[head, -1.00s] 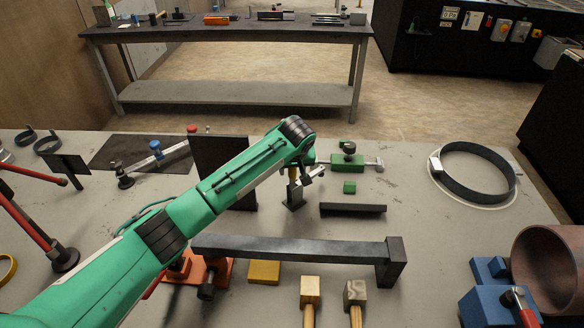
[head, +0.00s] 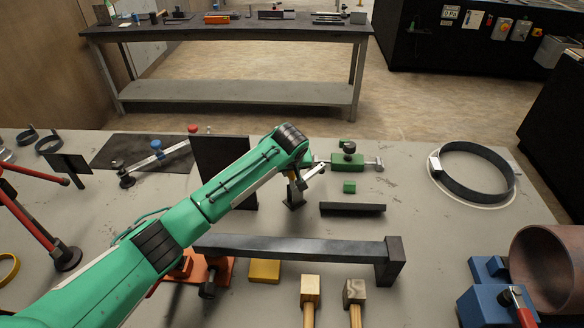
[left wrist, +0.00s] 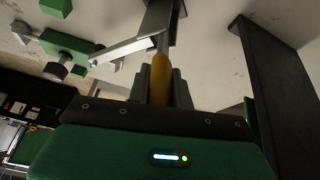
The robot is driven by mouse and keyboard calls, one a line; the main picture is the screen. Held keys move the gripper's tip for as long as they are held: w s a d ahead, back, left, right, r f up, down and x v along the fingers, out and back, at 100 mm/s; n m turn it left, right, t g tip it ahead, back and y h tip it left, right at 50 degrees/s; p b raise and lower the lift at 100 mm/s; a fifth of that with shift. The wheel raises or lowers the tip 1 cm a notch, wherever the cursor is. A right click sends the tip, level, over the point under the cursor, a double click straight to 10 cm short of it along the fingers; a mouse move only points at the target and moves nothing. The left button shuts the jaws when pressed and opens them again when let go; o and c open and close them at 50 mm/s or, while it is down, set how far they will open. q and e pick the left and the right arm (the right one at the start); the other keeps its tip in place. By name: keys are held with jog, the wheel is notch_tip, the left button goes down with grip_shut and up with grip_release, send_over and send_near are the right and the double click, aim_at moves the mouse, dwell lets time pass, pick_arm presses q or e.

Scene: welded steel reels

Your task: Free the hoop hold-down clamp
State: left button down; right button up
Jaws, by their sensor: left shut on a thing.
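A small toggle clamp (head: 293,198) with a dark upright body stands on the grey bench, right of a dark upright plate. Its silver bar (head: 313,178) slants up to the right, its tip clear of the bench. My left gripper (head: 292,180) is at the clamp from above. In the left wrist view its fingers are shut around the yellow handle (left wrist: 160,78), with the silver bar (left wrist: 128,49) beside it. No hoop shows under this bar. A dark hoop (head: 472,190) lies on a pale disc at the right, apart from the clamp. My right gripper is not in view.
The dark upright plate (head: 222,165) stands close to my left forearm. A green clamp (head: 347,160), a green block (head: 349,187) and a dark bar (head: 352,209) are to the right. A long steel bar (head: 300,247) lies in front.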

pick_arm(q)
jog(key=shift+s+a+f+t+h+p, duration=0.15)
jog(key=shift+s+a+t+h+p, duration=0.3)
jog(key=shift+s+t+h, duration=0.2)
jog(key=shift+s+a+f+n+t+h, duration=0.2)
jog(key=shift+s+a+t+h, duration=0.1)
jog(key=shift+t+h, duration=0.2)
jog(key=shift+s+a+f+n+t+h, duration=0.1)
jog(key=shift+s+a+n+t+h, duration=0.1)
jog(key=shift+a+t+h, duration=0.25)
jog(key=shift+w+d, duration=0.1)
jog(key=shift+d, duration=0.05)
jog(key=c, duration=1.3)
grip_release()
jog(key=shift+o, duration=0.2)
jog(key=shift+r, duration=0.1)
